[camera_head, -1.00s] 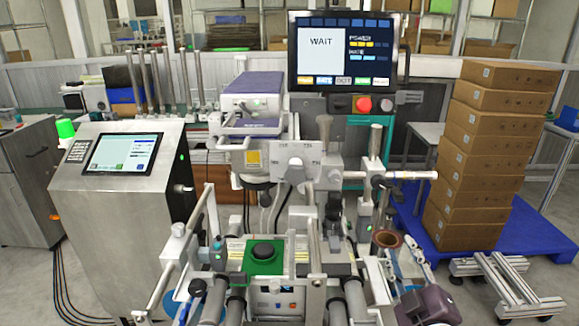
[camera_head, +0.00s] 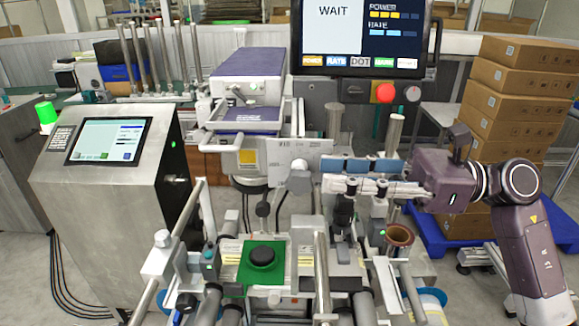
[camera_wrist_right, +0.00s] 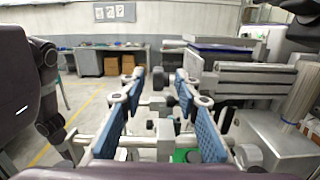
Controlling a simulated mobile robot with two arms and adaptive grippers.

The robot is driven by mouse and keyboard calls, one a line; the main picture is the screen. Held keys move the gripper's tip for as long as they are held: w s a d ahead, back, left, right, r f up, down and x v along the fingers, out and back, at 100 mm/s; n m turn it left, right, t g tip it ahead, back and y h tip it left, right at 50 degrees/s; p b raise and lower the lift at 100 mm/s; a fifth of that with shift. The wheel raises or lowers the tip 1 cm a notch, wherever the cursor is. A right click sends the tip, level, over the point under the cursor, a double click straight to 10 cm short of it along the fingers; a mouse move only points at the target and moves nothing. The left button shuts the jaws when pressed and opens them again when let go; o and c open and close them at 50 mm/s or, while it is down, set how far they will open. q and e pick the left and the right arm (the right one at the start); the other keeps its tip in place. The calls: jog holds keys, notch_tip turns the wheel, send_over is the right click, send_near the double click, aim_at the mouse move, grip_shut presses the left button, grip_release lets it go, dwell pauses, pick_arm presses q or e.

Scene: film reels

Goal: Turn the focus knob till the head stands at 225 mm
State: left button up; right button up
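A grey knob (camera_head: 300,179) sits low on a pale scale plate (camera_head: 312,152) beside the laser head (camera_head: 250,76). The plate's small markings are not readable, so I cannot tell the head's height. My right gripper (camera_head: 328,174) reaches in from the right at about knob height, with its blue-padded fingertips just right of the knob. Its fingers look apart and empty in the right wrist view (camera_wrist_right: 160,76). I cannot tell whether any finger touches the knob or plate. My left gripper is not in view.
A monitor (camera_head: 360,30) reading WAIT hangs above, over a red button (camera_head: 384,93). A black round part sits on a green fixture (camera_head: 262,279). Upright posts (camera_head: 394,132) and a copper-coloured cup (camera_head: 398,236) stand close to my right arm. Stacked cartons (camera_head: 505,95) stand behind it.

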aim_at(288, 176)
jog(key=shift+d+f+h, duration=0.1)
jog(key=shift+f+h, duration=0.1)
jog(key=shift+h, duration=0.1)
jog(key=a+p, duration=0.2)
jog(key=a, duration=0.4)
jog(key=shift+s+a+r+p, duration=0.1)
jog(key=shift+a+p, duration=0.15)
jog(key=shift+p, duration=0.15)
jog(key=shift+a, duration=0.65)
jog(key=shift+f, duration=0.2)
jog(key=c, duration=0.7)
grip_shut()
